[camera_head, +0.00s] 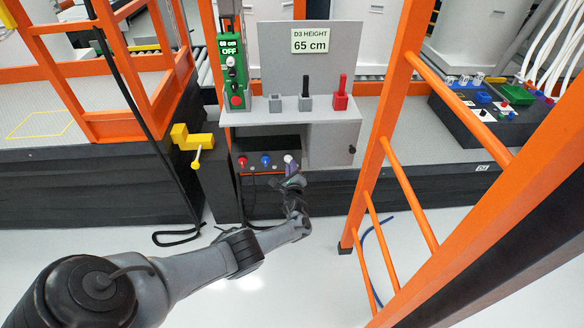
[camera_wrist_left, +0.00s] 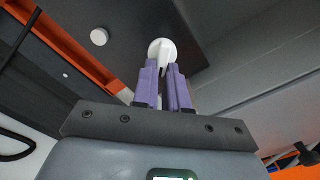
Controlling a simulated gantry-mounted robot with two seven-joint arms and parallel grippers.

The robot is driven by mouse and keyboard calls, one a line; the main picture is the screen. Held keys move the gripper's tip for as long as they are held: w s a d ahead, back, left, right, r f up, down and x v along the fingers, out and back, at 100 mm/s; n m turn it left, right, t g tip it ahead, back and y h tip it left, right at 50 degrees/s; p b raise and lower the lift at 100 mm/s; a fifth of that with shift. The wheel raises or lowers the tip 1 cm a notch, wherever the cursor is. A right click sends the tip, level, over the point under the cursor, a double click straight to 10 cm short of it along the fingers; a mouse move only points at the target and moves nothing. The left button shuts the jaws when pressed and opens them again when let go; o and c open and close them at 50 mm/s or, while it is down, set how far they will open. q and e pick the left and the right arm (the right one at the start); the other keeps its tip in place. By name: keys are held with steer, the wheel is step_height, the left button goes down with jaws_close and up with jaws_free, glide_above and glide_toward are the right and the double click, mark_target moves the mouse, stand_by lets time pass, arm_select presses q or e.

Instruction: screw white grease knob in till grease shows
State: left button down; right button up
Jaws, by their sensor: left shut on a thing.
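The white grease knob (camera_head: 288,159) is at the right end of a row of knobs on a dark panel under the grey cabinet. It also shows in the left wrist view (camera_wrist_left: 161,46), as a white disc with a raised grip between purple fingers. My left gripper (camera_head: 291,168) reaches up from below and is shut on this knob. Its fingertips (camera_wrist_left: 163,68) hide part of the knob. I see no grease around the knob. My right gripper is not in view.
A red knob (camera_head: 242,160) and a blue knob (camera_head: 266,160) sit left of the white one. A yellow handle (camera_head: 195,160) sticks out farther left. An orange ladder frame (camera_head: 400,180) stands to the right. A sign (camera_head: 310,41) reads 65 cm.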

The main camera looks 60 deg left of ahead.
arm_select(q)
steer(key=m+p, duration=0.2)
steer(key=m, duration=0.9)
steer(key=s+r+m+p, duration=0.1)
steer(key=m+p, duration=0.2)
steer(key=m, duration=0.8)
steer(key=a+r+m+p, duration=0.1)
steer(key=m+p, duration=0.1)
steer(key=m, duration=0.9)
steer(key=shift+s+m, duration=0.35)
steer(key=shift+m, duration=0.05)
steer(key=m+p, duration=0.1)
steer(key=m, duration=0.2)
steer(key=shift+w+r+m, duration=0.1)
steer(key=shift+m, duration=0.7)
